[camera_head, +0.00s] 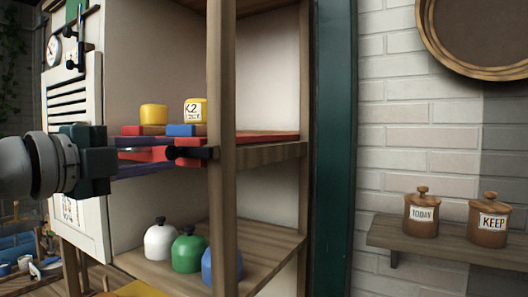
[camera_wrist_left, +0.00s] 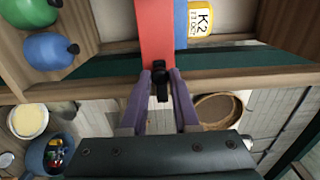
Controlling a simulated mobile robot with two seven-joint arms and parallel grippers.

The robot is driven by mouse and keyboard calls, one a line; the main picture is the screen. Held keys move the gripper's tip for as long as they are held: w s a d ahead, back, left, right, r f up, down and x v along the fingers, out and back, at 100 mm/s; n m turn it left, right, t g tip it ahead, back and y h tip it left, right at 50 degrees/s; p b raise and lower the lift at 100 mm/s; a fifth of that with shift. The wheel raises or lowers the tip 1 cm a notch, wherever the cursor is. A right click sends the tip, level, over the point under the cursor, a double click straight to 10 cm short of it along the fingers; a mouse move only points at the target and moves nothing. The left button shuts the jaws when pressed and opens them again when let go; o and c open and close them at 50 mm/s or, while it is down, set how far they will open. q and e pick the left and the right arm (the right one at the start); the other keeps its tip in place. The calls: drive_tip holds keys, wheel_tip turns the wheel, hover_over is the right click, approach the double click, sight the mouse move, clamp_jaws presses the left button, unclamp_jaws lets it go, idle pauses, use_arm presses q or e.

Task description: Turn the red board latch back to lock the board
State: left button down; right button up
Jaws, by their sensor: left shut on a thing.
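My left gripper (camera_head: 188,154) reaches in from the left at the middle shelf. Its purple fingers are shut on the black board latch (camera_head: 194,152) at the front end of the red board (camera_head: 268,136). In the left wrist view, the latch (camera_wrist_left: 160,86) sits between the fingertips (camera_wrist_left: 162,78), and the red board (camera_wrist_left: 156,30) runs away from them. The fingers partly hide the latch, so its exact turn is hard to tell. My right gripper is not in view.
Yellow jars (camera_head: 153,114), one labelled K2 (camera_head: 196,110), stand on red and blue blocks above the gripper. White (camera_head: 160,241), green (camera_head: 189,252) and blue (camera_head: 222,265) domed pots stand below. A wooden post (camera_head: 221,220) is close to the fingertips.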

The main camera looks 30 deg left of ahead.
use_arm(q)
drive_tip(key=shift+f, duration=0.15)
drive_tip(key=c, duration=0.7)
unclamp_jaws()
drive_tip(key=shift+s, duration=0.1)
drive_tip(key=shift+s+a+f+b, duration=0.1)
drive_tip(key=shift+s+b, duration=0.35)
drive_tip(key=shift+s, duration=0.15)
drive_tip(key=shift+s+a+r+b, duration=0.15)
drive_tip(key=shift+s+b, duration=0.3)
drive_tip(key=shift+s, duration=1.7)
drive_tip(key=shift+s+a+r+b, duration=0.15)
drive_tip(key=shift+s+b, duration=0.3)
drive_tip(key=shift+s, duration=1.65)
drive_tip(key=shift+f, duration=0.1)
